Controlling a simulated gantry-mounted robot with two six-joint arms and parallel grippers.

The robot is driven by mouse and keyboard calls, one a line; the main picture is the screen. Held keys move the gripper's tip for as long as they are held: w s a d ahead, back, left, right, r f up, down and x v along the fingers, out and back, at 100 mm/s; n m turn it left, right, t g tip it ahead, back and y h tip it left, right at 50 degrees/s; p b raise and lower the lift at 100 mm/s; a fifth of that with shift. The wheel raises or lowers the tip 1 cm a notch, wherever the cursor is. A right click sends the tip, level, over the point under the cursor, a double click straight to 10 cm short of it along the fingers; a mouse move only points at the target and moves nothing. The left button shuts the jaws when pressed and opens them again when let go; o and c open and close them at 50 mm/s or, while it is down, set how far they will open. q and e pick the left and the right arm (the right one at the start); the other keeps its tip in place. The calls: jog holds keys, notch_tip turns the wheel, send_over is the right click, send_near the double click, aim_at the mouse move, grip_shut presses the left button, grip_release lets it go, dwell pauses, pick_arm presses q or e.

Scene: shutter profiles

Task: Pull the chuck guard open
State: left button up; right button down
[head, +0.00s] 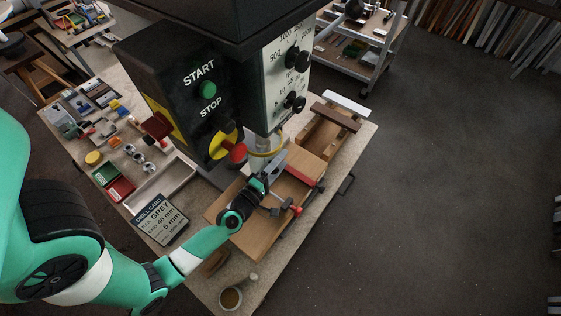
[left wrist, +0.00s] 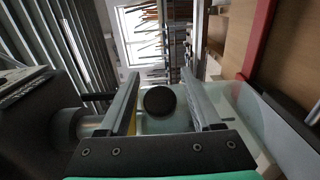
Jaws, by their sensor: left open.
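The chuck guard (head: 268,149) shows in the head view as a curved piece with a yellow edge below the drill head. In the left wrist view, a round black knob (left wrist: 160,101) stands in front of a pale, see-through part that looks like the guard (left wrist: 240,105). My left gripper (head: 270,172) is open, close below the guard in the head view. In the left wrist view its two fingers (left wrist: 159,76) stand on either side of the knob, with gaps visible. My right gripper is not in view.
The control box has a green START button (head: 208,89) and a red STOP button (head: 237,152). A wooden board (head: 262,232) with clamps lies under my gripper. A drill card (head: 160,219), small parts and a cup (head: 230,298) are on the bench. Open floor lies to the right.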

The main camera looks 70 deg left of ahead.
pick_arm(q)
grip_shut()
dwell(1.4)
